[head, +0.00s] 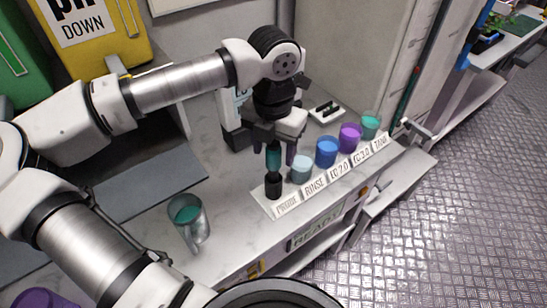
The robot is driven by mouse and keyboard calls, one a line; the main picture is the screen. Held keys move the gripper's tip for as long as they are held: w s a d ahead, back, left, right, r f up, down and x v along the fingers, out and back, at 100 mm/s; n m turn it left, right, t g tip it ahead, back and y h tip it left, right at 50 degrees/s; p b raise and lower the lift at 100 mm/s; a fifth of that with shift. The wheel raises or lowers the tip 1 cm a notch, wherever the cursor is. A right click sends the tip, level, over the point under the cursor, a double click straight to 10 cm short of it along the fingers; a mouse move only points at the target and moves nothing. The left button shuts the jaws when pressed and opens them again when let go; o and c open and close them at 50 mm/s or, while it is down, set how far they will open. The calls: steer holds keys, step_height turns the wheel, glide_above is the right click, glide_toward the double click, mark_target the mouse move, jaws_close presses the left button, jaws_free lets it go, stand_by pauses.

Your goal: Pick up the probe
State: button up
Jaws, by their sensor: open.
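The probe (273,158), a slim upright stick with a teal upper part and a dark lower part, stands in a small black holder (273,188) at the left end of a row of cups. My gripper (274,148) points down over it from above. Its dark fingers are open, one to the left and one to the right of the probe's top in this view. Whether either finger touches the probe cannot be told. The probe's upper end is partly hidden by the gripper.
Right of the probe stand a pale cup (301,169), a blue cup (327,153), a purple cup (349,138) and a teal cup (370,126), behind a label strip (314,188). Bare counter lies between mug and holder.

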steer(key=shift+f, duration=0.7)
steer(key=c, duration=1.1)
steer(key=shift+r, duration=0.1)
